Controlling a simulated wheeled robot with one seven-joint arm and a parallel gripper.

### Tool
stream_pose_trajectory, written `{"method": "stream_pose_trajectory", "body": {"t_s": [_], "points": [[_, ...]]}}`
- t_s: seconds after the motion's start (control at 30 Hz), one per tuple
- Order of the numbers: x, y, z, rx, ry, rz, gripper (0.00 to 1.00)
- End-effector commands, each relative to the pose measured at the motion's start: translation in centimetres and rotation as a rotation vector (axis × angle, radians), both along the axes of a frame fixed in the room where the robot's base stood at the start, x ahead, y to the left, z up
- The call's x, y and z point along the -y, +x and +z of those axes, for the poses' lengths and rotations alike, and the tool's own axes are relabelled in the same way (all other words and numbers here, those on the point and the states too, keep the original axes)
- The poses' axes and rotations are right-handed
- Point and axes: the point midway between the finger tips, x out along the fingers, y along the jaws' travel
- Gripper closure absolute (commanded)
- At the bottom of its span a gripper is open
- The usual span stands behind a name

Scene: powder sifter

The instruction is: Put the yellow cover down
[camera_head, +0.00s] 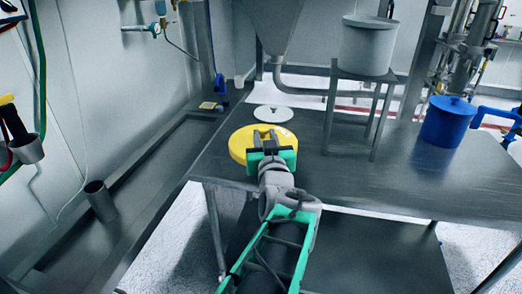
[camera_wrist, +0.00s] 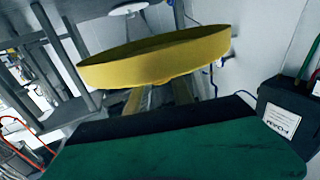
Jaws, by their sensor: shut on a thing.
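The yellow cover (camera_head: 241,139) is a round, shallow lid over the near left corner of the dark metal table (camera_head: 330,165). My gripper (camera_head: 266,136) reaches over it from the near side and is shut on it. In the wrist view the yellow cover (camera_wrist: 155,58) shows from the side as a wide rim, slightly tilted in the picture, above my gripper's dark and green body. The fingertips are largely hidden in the wrist view. I cannot tell whether the cover touches the tabletop.
A white disc (camera_head: 273,114) lies on the table just beyond the cover. A grey pot (camera_head: 368,46) stands on a metal stand, and a blue pot (camera_head: 447,121) stands at the right. The table's middle front is clear. A hopper (camera_head: 270,25) hangs behind.

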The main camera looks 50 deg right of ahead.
Motion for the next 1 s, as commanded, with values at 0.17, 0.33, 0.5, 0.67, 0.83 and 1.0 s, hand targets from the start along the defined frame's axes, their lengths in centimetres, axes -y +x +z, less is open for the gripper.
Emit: {"method": "stream_pose_trajectory", "body": {"t_s": [0.17, 0.33, 0.5, 0.67, 0.83, 1.0], "points": [[3.8, 3.6, -3.0, -0.003, 0.007, 0.005, 1.00], [6.9, 6.0, -6.8, -0.003, 0.006, 0.002, 1.00], [8.5, 7.3, -8.6, -0.001, 0.001, 0.000, 1.00], [9.1, 7.8, -10.7, -0.001, 0.003, 0.000, 1.00], [9.1, 7.8, -12.5, 0.001, 0.000, 0.000, 1.00], [9.1, 7.8, -12.2, 0.001, 0.000, 0.000, 1.00]]}}
